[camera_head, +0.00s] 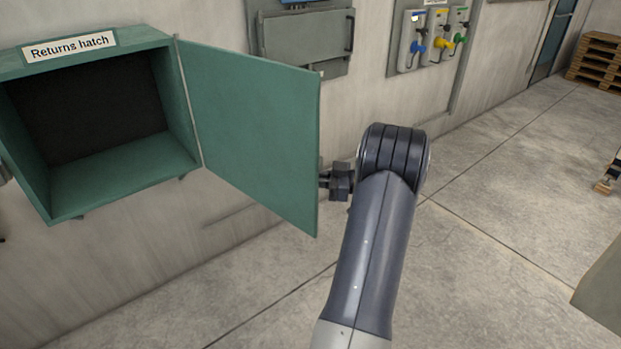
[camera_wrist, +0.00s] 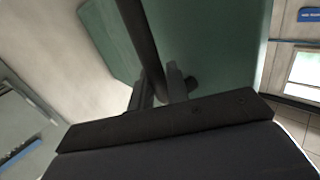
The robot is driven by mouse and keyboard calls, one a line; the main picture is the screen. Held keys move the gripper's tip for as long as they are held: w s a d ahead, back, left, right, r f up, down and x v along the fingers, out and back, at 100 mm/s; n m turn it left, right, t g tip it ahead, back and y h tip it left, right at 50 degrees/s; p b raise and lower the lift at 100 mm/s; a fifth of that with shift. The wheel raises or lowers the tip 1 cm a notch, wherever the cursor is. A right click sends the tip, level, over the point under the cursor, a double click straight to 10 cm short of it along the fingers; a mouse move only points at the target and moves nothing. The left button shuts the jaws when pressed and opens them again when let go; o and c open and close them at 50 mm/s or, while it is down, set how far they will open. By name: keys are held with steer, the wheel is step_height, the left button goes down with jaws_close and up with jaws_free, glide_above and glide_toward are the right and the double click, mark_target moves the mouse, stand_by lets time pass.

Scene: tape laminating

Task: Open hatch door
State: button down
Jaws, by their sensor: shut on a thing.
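The green returns hatch (camera_head: 110,185) is mounted on the wall at the left of the head view, with a "Returns hatch" label on top. Its inside is dark and looks empty. The green hatch door (camera_head: 250,130) is swung wide open on its right-hand hinge and stands out from the wall. My gripper (camera_head: 324,180) is at the door's free edge, with its fingertips partly hidden behind the door. In the wrist view, my gripper (camera_wrist: 160,92) is shut on a dark bar-shaped handle (camera_wrist: 140,30) in front of the green door (camera_wrist: 210,40).
A grey wall box (camera_head: 305,40) is behind the door. Wall dispensers (camera_head: 433,40) with blue, yellow and green parts hang to the right. Wooden pallets (camera_head: 600,58) are stacked at the far right. The concrete floor (camera_head: 500,170) right of my arm is mostly clear.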

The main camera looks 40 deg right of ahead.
steer(key=c, duration=1.5)
jaws_free()
steer(key=shift+w, duration=0.1)
steer(key=shift+o, duration=0.2)
steer(key=b+v, duration=0.1)
steer(key=v, duration=0.9)
steer(key=shift+s+d+b, duration=0.25)
steer(key=shift+s+b, duration=0.05)
steer(key=p+x, duration=0.1)
steer(key=x, duration=1)
steer(key=shift+s+p, duration=0.1)
steer(key=shift+p, duration=0.2)
steer(key=shift+a, duration=0.15)
